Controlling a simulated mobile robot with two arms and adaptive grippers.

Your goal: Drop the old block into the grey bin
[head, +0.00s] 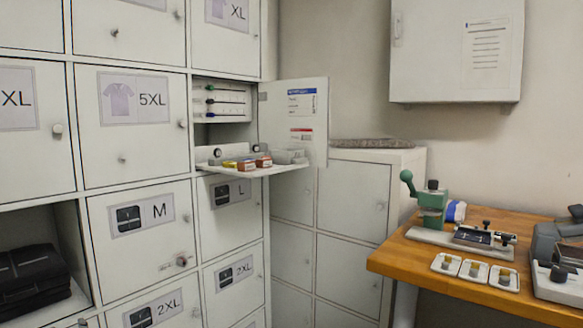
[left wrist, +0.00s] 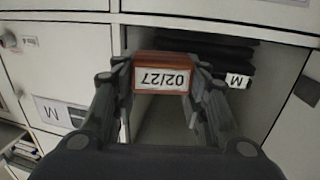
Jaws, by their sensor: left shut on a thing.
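A red-brown block (left wrist: 160,60) with a white label reading 02/27, upside down in the picture, is held between the fingers of my left gripper (left wrist: 161,88) in the left wrist view. The fingers are shut on its sides. Neither gripper shows in the head view. A small grey box (head: 290,157) sits at the right of the fold-out shelf (head: 235,171) in the head view; I cannot tell if it is the grey bin. Several small yellow and orange-red blocks (head: 247,164) lie beside it on the shelf.
An open compartment with folded black clothes (head: 32,279) is at the lower left; folded black clothes also show behind the held block (left wrist: 215,55). An opened door (head: 308,122) stands right of the shelf. A wooden bench (head: 420,262) carries a green press (head: 431,203) and small trays (head: 474,270).

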